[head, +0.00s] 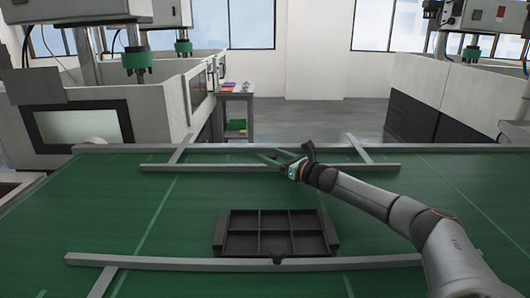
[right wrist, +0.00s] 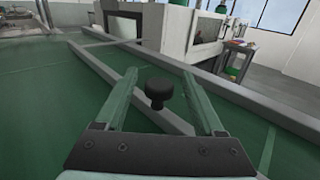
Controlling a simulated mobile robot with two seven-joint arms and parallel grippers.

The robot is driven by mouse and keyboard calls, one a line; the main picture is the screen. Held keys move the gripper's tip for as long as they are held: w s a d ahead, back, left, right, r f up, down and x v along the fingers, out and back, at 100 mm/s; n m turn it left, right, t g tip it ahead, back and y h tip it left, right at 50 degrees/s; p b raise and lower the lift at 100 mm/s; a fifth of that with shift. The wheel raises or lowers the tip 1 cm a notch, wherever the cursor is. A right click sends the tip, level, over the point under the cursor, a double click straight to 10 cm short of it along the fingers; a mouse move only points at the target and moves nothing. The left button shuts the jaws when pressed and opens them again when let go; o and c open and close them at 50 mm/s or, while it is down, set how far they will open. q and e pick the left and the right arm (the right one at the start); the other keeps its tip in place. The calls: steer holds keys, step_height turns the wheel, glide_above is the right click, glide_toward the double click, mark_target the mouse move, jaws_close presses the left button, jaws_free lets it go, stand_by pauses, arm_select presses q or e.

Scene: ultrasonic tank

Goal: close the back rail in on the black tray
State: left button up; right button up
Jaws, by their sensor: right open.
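The black tray (head: 233,243), divided into several compartments, lies on the green table near the front rail (head: 180,264). The grey back rail (head: 220,168) runs across farther back, with a wide green gap between it and the tray. My right gripper (head: 275,157) is at the back rail, near its middle. In the right wrist view my gripper (right wrist: 160,78) is open, with a black knob (right wrist: 158,88) showing between its two green fingers. The grey rail (right wrist: 105,72) runs behind and below the knob. I cannot tell whether the fingers touch it. My left gripper is out of view.
Two short crossbars (head: 182,149) (head: 358,148) run from the back rail toward the table's far edge (head: 240,148). A dark knob (head: 279,252) stands at the front rail beside the tray. The green surface (head: 225,190) between tray and back rail is clear.

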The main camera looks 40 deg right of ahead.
steer(key=shift+w, duration=0.1)
jaws_close()
stand_by(0.6)
stand_by(0.9)
